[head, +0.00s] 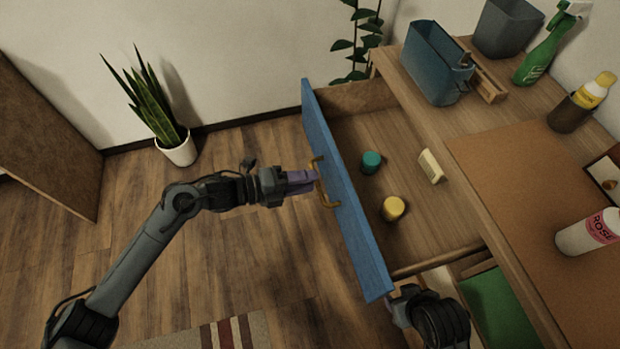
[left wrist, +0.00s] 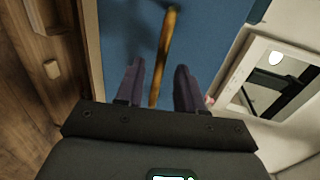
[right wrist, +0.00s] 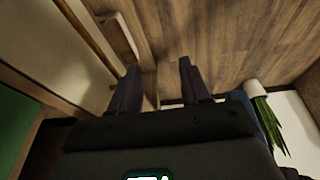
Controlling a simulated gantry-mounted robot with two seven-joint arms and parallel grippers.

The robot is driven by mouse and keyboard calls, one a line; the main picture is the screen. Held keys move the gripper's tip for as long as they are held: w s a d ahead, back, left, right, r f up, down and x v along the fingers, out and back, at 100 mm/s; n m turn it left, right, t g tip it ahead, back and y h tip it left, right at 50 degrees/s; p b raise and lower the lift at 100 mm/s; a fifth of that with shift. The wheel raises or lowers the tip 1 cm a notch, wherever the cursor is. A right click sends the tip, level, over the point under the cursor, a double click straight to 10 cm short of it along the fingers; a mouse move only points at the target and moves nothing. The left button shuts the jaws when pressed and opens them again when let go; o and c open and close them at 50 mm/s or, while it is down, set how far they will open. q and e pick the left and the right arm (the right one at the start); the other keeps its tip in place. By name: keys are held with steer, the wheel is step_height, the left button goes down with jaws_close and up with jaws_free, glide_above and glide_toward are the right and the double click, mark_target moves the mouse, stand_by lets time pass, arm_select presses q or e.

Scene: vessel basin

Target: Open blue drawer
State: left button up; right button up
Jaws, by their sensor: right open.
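The blue drawer (head: 345,200) is pulled out from the wooden desk, with its inside in view. Its brass handle (head: 329,196) is on the blue front. My left gripper (head: 303,180) is at the handle. In the left wrist view the handle bar (left wrist: 166,50) runs between the two fingers (left wrist: 158,82), which stand apart with gaps on both sides. My right gripper (right wrist: 159,85) is open and empty. In the head view my right wrist is just below the drawer's near front corner, and its fingers are hard to make out.
A teal cylinder (head: 371,162), a yellow cylinder (head: 393,208) and a cream block (head: 431,167) lie in the drawer. The desk top holds a blue bin (head: 436,62), a green spray bottle (head: 541,57) and other bottles. A potted plant (head: 177,147) stands on the floor left, with clear floor around it.

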arm_select(q)
steer(key=p+v, duration=0.1)
steer(key=v, duration=0.8)
steer(key=shift+a+p, duration=0.15)
steer(key=shift+p, duration=0.15)
